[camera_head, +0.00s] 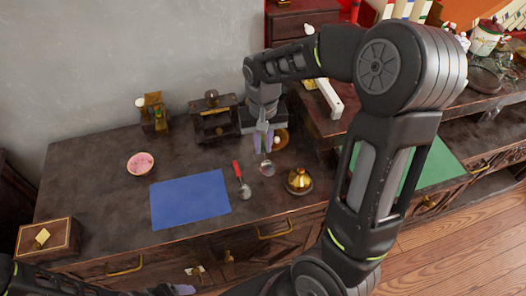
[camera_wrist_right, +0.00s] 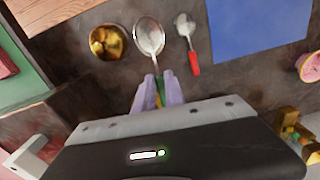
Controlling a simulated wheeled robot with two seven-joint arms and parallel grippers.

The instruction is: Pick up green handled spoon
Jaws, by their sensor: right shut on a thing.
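The green-handled spoon has a silver bowl (camera_head: 267,168), which also shows in the right wrist view (camera_wrist_right: 149,36). Its green handle (camera_wrist_right: 159,98) is between the pale purple fingers of my right gripper (camera_head: 263,142). The fingers (camera_wrist_right: 159,88) are shut on the handle, over the dark cabinet top. Most of the handle is hidden by the fingers. I cannot tell whether the bowl touches the surface. A little of my left gripper (camera_head: 186,289) shows at the bottom edge of the head view, too cut off to read.
A red-handled spoon (camera_head: 242,180) lies left of the held spoon. A brass-coloured domed pot (camera_head: 299,180) stands to its right. A blue mat (camera_head: 190,199), pink bowl (camera_head: 140,163) and wooden box (camera_head: 47,239) are farther left. Dark wooden stands (camera_head: 213,118) are behind.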

